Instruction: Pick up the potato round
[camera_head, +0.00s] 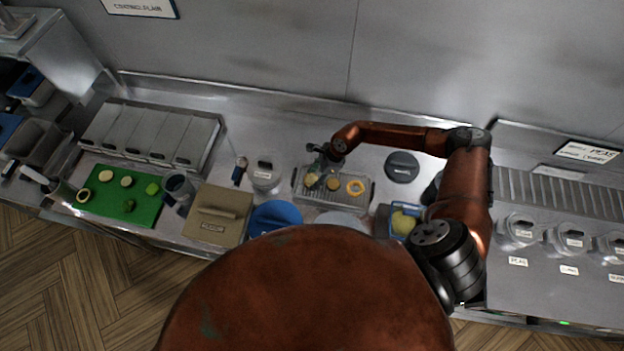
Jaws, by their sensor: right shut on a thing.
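A metal tray (338,203) in the middle of the counter holds small pale yellow pieces. A potato round (311,180) is at the tray's left end, partly covered by my right gripper (316,179). The right gripper reaches down from above and is shut on this round. I cannot tell whether the round is clear of the tray. A second yellow round (333,185) lies beside it, and an orange-yellow ring (355,187) lies toward the tray's right end. My left gripper is not in view.
A green board (110,207) with several cut pieces lies at the left. A tan flour container (218,216), a blue round thing (275,217) and a lidded jar (265,176) stand left of the tray. A dark round lid (402,166) lies to its right. A wall runs behind.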

